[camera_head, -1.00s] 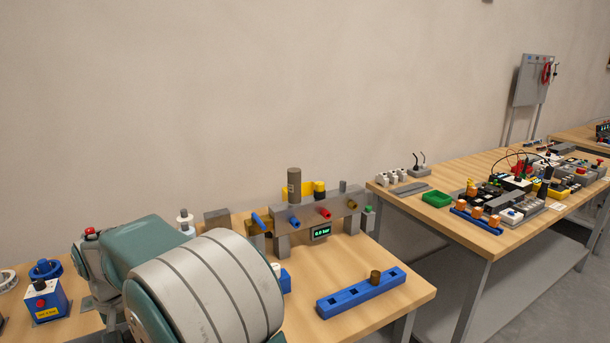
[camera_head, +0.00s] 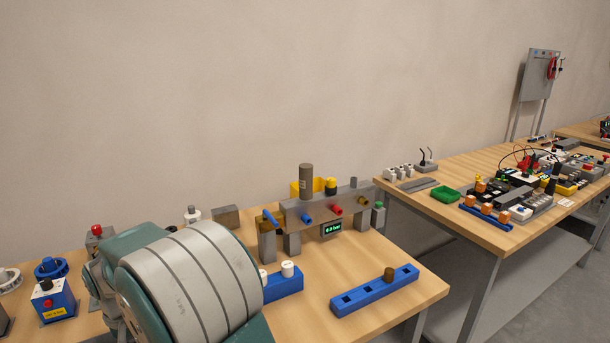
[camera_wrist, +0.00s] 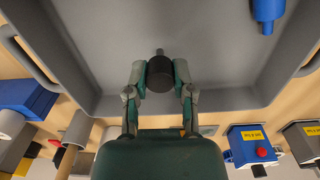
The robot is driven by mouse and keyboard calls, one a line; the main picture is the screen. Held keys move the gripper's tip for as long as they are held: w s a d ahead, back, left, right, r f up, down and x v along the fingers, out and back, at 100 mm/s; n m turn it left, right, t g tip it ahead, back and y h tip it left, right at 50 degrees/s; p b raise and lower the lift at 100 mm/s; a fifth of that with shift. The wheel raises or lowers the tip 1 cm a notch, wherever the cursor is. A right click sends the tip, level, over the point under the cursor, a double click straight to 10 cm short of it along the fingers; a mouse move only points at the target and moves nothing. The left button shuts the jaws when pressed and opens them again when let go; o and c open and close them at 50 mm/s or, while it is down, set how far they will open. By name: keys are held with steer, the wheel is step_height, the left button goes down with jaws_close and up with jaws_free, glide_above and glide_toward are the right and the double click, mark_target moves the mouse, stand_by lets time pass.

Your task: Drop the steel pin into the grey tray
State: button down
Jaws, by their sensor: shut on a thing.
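The grey tray (camera_wrist: 215,92) fills the upper part of the wrist view, with sloping walls and a handle at each side. My gripper (camera_wrist: 160,78) is over the tray near its lower wall in the picture. It is shut on the steel pin (camera_wrist: 160,52), which shows as a dark round head with a short grey shank sticking out. The pin's height above the tray floor is hard to tell. A blue piece (camera_wrist: 266,12) lies inside the tray at the upper right. In the head view my arm hides the gripper, and the tray is not seen.
Blue boxes with red buttons (camera_wrist: 250,148) (camera_head: 55,301) stand near the tray. In the head view, a grey manifold (camera_head: 325,208) with coloured valves and a blue block with holes (camera_head: 375,290) stand on the wooden bench. A second crowded bench is at the right.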

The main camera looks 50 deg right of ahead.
steer(key=shift+d, duration=0.15)
steer(key=shift+c, duration=2)
jaws_free()
step_height(320, 180, up, 12)
steer(key=s+r+n+t, duration=0.1)
steer(key=s+n+t, duration=0.3)
steer(key=s, duration=2.1)
steer(key=shift+r+n+t, duration=0.2)
steer(key=shift+n+t, duration=0.1)
steer(key=shift+t, duration=0.5)
